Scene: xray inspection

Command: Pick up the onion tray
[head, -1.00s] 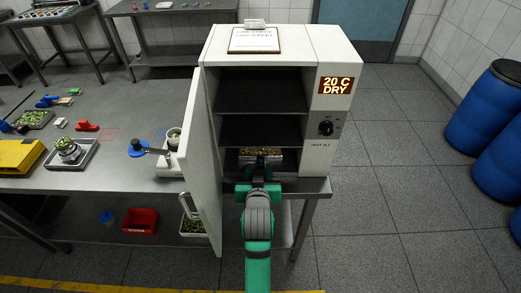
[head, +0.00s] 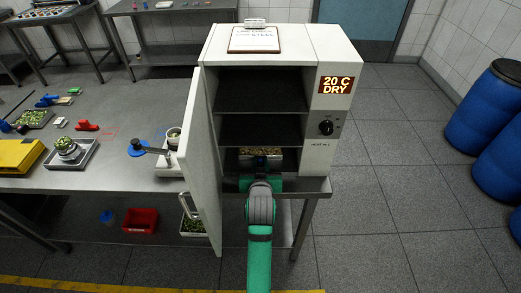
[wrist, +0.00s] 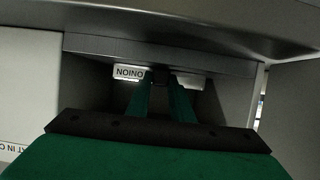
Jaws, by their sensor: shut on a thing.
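The onion tray (head: 260,152) sits in the lowest compartment of the white drying cabinet, filled with small brownish pieces. In the head view my arm hides the fingertips and part of the tray's front. I cannot tell whether the tray is lifted off the cabinet floor.
The white cabinet (head: 338,165) has its door (head: 200,160) swung open on the left, close to my arm. Dark shelves (head: 260,129) lie above the tray. A steel table (head: 110,110) with trays and tools stands left. Blue barrels (head: 485,120) stand at the right.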

